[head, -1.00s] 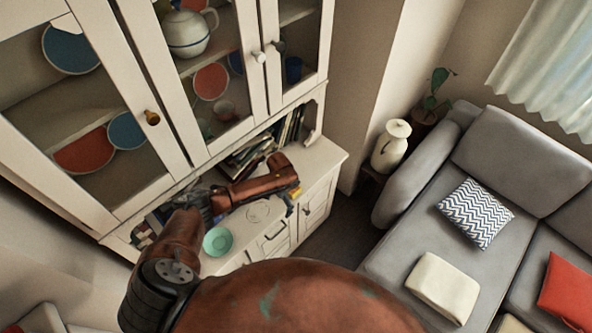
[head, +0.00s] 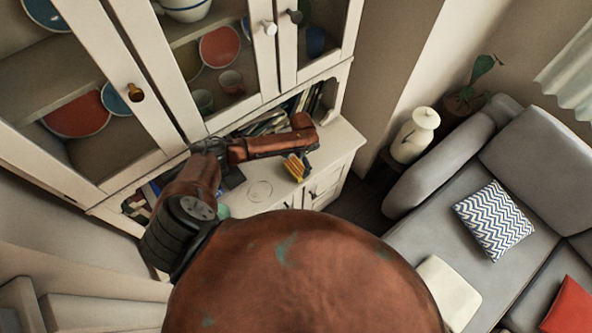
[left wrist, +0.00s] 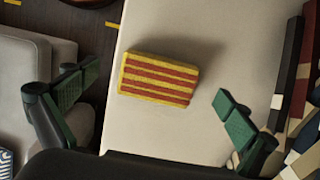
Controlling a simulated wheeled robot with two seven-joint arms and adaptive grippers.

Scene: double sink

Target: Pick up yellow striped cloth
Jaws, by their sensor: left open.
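The yellow striped cloth (head: 294,168), yellow with red stripes, lies on the white cabinet's countertop (head: 262,190) near its right end. In the left wrist view the cloth (left wrist: 160,79) shows as a small flat block lying slightly tilted. My left gripper (left wrist: 155,92) is open, with its two green-padded fingers on either side of the cloth in that view. Neither finger touches it, and the gap between them is wider than the cloth. In the head view the left gripper is small and partly hidden by my arm. My right gripper is not in view.
Books (head: 268,124) stand at the back of the countertop, and show near the right finger in the wrist view (left wrist: 298,100). Glass-door cupboards (head: 165,80) rise above. A teal bowl (head: 223,211) is mostly hidden by my body. A grey sofa (head: 440,215) is at right.

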